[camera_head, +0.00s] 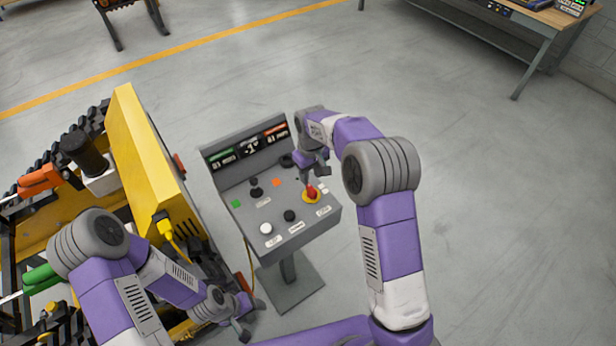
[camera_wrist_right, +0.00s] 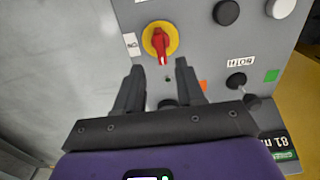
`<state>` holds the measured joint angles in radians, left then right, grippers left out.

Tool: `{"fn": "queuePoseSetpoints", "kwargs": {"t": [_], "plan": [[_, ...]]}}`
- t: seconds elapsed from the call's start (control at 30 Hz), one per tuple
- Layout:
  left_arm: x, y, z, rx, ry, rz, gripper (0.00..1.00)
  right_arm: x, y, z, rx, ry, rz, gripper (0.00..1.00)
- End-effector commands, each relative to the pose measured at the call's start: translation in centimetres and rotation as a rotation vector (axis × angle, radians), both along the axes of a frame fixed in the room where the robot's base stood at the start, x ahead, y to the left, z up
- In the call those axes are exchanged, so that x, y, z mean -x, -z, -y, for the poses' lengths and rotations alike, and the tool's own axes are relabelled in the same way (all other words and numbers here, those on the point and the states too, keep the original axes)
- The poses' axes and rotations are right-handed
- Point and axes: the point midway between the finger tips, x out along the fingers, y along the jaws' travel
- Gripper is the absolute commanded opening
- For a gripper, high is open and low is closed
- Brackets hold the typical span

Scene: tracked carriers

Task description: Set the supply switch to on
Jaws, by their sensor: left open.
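A red rotary switch (camera_head: 311,192) on a round yellow plate sits at the right side of the grey control panel (camera_head: 262,213); its label is too small to read for certain. The red switch (camera_wrist_right: 159,43) also shows in the right wrist view, its handle pointing down the picture toward my fingers. My right gripper (camera_head: 317,180) is just above and behind the switch. In the wrist view my right gripper (camera_wrist_right: 159,68) is open, its fingers apart, with nothing between the tips. My left gripper (camera_head: 243,329) is open and empty, low beside the console's foot.
The panel also bears a white button (camera_head: 266,228), black knobs (camera_head: 289,215), and green and orange squares. A yellow-walled tracked carrier (camera_head: 145,150) stands close to the left of the console. The floor on the right is clear; a workbench (camera_head: 530,20) stands far back.

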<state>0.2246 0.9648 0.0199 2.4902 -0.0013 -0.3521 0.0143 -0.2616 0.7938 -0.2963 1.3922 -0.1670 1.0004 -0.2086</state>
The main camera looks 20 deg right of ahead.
Motion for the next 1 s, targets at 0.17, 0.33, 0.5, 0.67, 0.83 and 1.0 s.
{"fn": "queuePoseSetpoints", "kwargs": {"t": [0.17,0.33,0.5,0.67,0.83,1.0], "plan": [[0.1,0.2,0.0,0.0,0.0,-0.001,0.63,0.1,3.0,0.1,0.001,0.001,-0.006,0.38],[0.0,0.3,0.0,0.0,0.0,-0.001,0.63,0.1,5.5,0.1,0.0,0.001,-0.004,0.38],[0.0,0.3,0.0,0.0,0.0,0.0,0.63,0.1,6.7,0.0,0.0,0.001,-0.002,0.38],[0.0,0.3,0.0,0.0,0.0,0.0,0.63,0.1,6.8,0.0,-0.001,0.001,-0.001,0.38],[0.0,0.3,0.0,0.0,0.0,0.0,0.63,0.1,6.8,0.0,-0.001,0.001,-0.001,0.31],[0.0,0.3,0.0,0.0,0.0,0.0,0.63,0.1,6.8,0.0,-0.001,0.001,-0.001,0.05]]}}
